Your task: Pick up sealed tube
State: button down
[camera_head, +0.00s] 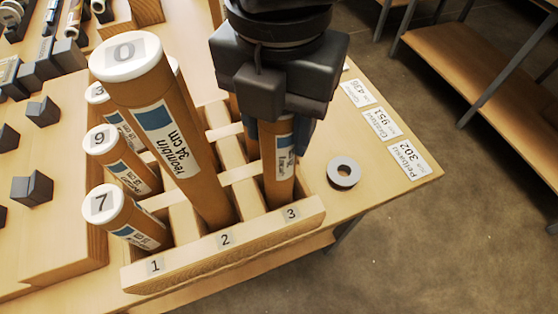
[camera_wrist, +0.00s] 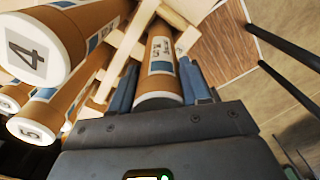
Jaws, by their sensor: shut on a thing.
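A brown cardboard tube (camera_head: 279,160) with a white and blue label stands in the front compartment marked 3 of the wooden rack (camera_head: 235,238). Its lower end is hidden behind the front wall. My gripper (camera_head: 277,135) is above the rack, pointing down, and shut on this tube near its top. In the wrist view, the tube (camera_wrist: 160,65) sits between my two blue fingers (camera_wrist: 160,85). The gripper body hides its cap, so I cannot see whether it is sealed.
A tall tube with a cap marked 0 (camera_head: 165,130) leans close on the left. A grey ring (camera_head: 344,172) and paper labels (camera_head: 385,130) lie on the table to the right.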

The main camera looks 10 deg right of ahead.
notch_tip(320, 180, up, 10)
jog(key=shift+f, duration=0.25)
jog(key=shift+r, duration=0.6)
jog(key=shift+f, duration=0.1)
